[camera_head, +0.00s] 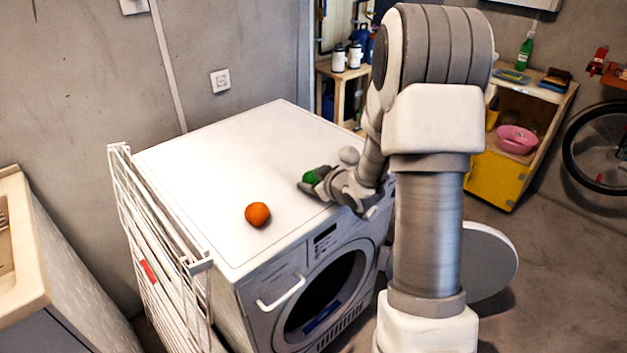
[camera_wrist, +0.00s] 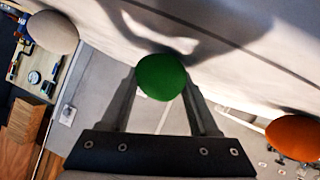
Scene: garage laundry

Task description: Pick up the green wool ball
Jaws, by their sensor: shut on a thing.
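The green wool ball (camera_head: 310,177) is at the fingertips of my gripper (camera_head: 318,184), over the right part of the white washing machine's top (camera_head: 225,165). In the wrist view the green ball (camera_wrist: 161,77) sits between the two fingertips, and the fingers (camera_wrist: 160,90) are shut on it. The ball is close to the white top, and a shadow of the gripper falls beside it. I cannot tell whether the ball still touches the top. In the head view the gripper hides part of the ball.
An orange ball (camera_head: 257,214) lies on the machine top near the front edge. A pale grey ball (camera_head: 349,155) is just behind my gripper; it also shows in the wrist view (camera_wrist: 53,32). A white drying rack (camera_head: 150,240) leans at the machine's left side. The top's back left is clear.

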